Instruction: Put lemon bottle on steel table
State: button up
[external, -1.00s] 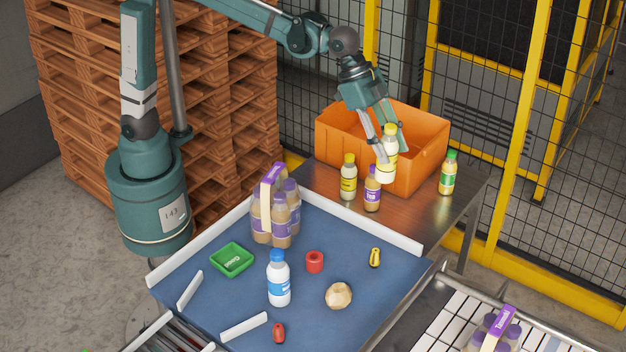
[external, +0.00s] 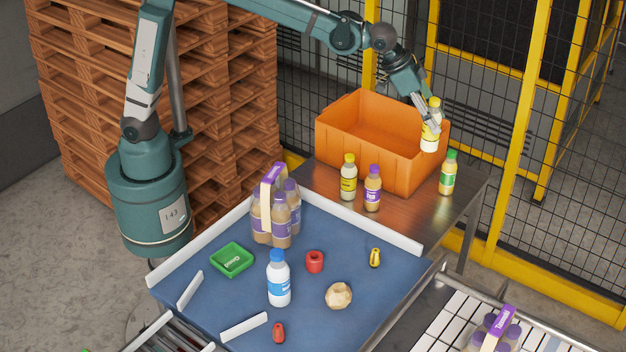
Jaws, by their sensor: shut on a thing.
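My gripper (external: 428,118) is shut on a yellow-capped lemon bottle (external: 430,138). It holds the bottle roughly upright, raised, at the right end of the orange crate in the picture. Whether the bottle is over the crate's rim or in front of it, I cannot tell. The steel table (external: 418,213) lies below, with a shiny brownish top. A second yellow-capped bottle (external: 348,178) stands on it at the left, in front of the crate.
The orange crate (external: 375,155) covers the table's back. A purple-capped bottle (external: 372,190) and a green-capped bottle (external: 447,175) stand on the table, with bare tabletop between them. A blue surface (external: 330,230) with a white-capped edge adjoins in front. A mesh fence (external: 480,120) stands behind.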

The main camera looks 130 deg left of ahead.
notch_tip(320, 180, down, 20)
jog(key=shift+r, duration=0.25)
jog(key=shift+f, duration=0.15)
notch_tip(320, 180, down, 6)
dwell(0.6)
jog(key=shift+f, duration=1.85)
jog(key=shift+f, duration=0.15)
jog(key=o, duration=1.1)
jog(key=shift+c, duration=0.2)
